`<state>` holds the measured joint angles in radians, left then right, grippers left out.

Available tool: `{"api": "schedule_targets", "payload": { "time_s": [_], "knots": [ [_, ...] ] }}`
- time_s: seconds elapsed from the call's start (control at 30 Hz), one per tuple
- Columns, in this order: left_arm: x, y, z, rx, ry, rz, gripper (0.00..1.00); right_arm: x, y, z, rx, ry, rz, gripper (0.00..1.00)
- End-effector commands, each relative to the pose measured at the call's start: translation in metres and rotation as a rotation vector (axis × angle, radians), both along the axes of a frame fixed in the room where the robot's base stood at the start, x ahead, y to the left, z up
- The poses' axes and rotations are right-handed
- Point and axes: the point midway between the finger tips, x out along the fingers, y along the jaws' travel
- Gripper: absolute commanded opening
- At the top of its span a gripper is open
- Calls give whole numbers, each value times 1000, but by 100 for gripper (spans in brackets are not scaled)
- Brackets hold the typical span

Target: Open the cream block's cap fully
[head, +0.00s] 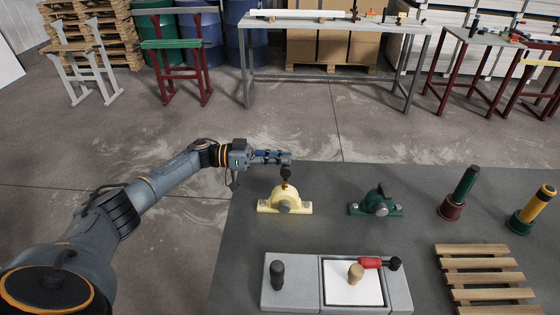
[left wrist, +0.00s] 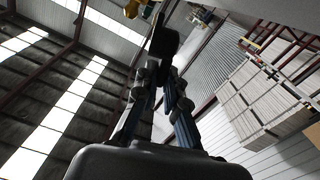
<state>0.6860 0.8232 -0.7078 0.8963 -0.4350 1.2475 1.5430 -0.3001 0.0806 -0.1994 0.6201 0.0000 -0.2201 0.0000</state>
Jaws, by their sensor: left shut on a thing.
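The cream block (head: 268,207) sits on the grey tabletop, with a round grey piece on its front. A dark knob (head: 286,173) stands up above the block on a narrow yellowish stem. My left gripper (head: 287,162) comes in from the left and is shut on this knob, directly above the block. In the left wrist view the dark knob (left wrist: 164,42) shows between the fingertips. The fingers partly hide the cap, and how far open it is cannot be told exactly. My right gripper is in neither view.
A green block (head: 378,206) with a dark piece on top stands right of the cream one. Farther right are upright green (head: 465,185) and yellow (head: 540,200) handles in round bases. A grey panel (head: 300,295) with knobs and a wooden slatted rack (head: 480,264) lie in front.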

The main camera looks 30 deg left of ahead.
Motion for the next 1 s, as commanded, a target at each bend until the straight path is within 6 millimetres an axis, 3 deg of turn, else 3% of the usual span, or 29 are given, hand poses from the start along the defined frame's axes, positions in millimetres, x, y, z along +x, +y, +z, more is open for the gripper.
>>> {"api": "schedule_targets", "payload": {
  "time_s": [0.3,0.6,0.63,0.73,1.0],
  "knots": [
    [8,4,-8,-71,151,1,0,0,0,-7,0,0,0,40],
    [9,4,-9,-86,185,0,0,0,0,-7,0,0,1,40],
    [9,4,-9,-86,185,0,14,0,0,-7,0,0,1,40],
    [9,5,-9,-85,184,0,34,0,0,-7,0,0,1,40],
    [9,5,-8,-86,182,1,34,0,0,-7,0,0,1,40]
  ]
}}
